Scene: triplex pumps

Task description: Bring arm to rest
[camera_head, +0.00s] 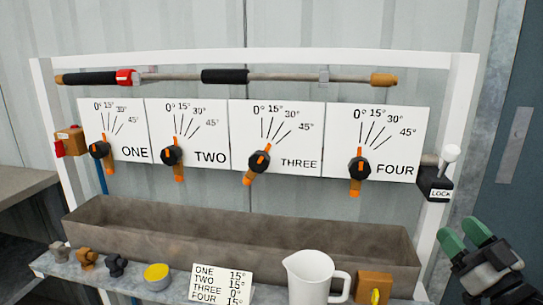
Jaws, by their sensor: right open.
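My right gripper (463,236) is at the lower right, with green fingertips apart and nothing between them. It is right of the white frame and below the black lock box (436,184) with its white-knobbed lever. My left gripper is out of view. Four black knobs with orange handles sit on angle plates: knob ONE (99,150), knob TWO (171,156), knob THREE (259,161) and knob FOUR (359,167). Their orange handles hang downward, THREE's toward the lower left. The gripper is apart from all knobs.
A brown trough (240,232) runs below the plates. On the shelf stand a white jug (312,279), a card (222,284), a yellow-topped tin (157,276), small fittings and a wooden block (373,287). A spray lance (224,76) hangs above. A grey door is at right.

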